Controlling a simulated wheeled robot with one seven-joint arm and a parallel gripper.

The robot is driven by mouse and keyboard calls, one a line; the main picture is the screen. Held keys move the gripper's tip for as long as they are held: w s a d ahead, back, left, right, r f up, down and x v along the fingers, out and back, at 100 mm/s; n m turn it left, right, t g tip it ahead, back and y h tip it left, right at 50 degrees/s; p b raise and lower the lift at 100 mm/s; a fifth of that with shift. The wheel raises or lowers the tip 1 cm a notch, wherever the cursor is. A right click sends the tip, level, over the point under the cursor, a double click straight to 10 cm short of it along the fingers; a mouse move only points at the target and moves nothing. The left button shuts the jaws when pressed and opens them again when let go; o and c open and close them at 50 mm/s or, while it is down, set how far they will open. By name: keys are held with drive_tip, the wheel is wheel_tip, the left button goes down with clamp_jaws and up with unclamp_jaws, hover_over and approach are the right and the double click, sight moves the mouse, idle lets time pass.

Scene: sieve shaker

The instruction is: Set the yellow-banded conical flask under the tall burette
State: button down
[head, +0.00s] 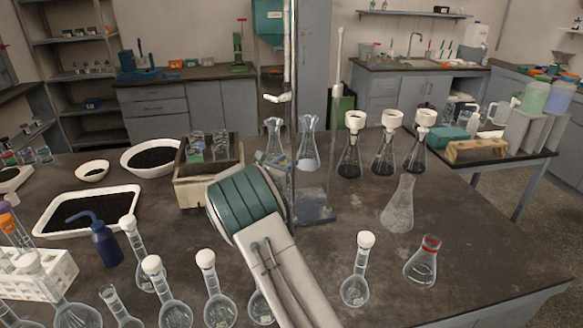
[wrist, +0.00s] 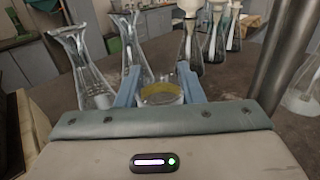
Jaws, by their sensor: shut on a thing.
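My gripper (wrist: 159,86) is shut on the yellow-banded conical flask (wrist: 160,94), whose clear glass and yellow band show between the two blue fingers in the wrist view. In the head view the flask is mostly hidden behind my arm. The tall burette (head: 287,45) hangs on an upright stand with a white clamp (head: 278,98). The stand's dark base plate (head: 318,207) is on the table just right of my gripper. In the wrist view the metal rod (wrist: 288,50) rises to the right of the held flask. I cannot tell whether the flask touches the table.
Two clear flasks (head: 308,148) stand just behind the stand. Several dark-filled flasks with white funnels (head: 384,150) are to their right. A frosted flask (head: 398,205) and a red-banded flask (head: 422,262) stand right. A wooden box (head: 200,190) is left; round flasks (head: 212,290) line the front.

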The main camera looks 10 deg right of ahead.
drive_tip(key=shift+x, duration=1.55)
drive_tip(key=shift+f+p, duration=0.35)
drive_tip(key=shift+f, duration=1.35)
drive_tip(key=shift+a, duration=0.1)
drive_tip(key=shift+f, duration=0.25)
drive_tip(key=c, duration=1)
unclamp_jaws()
drive_tip(key=shift+o, duration=0.2)
drive_tip(key=shift+s, duration=0.1)
drive_tip(key=shift+r, duration=0.15)
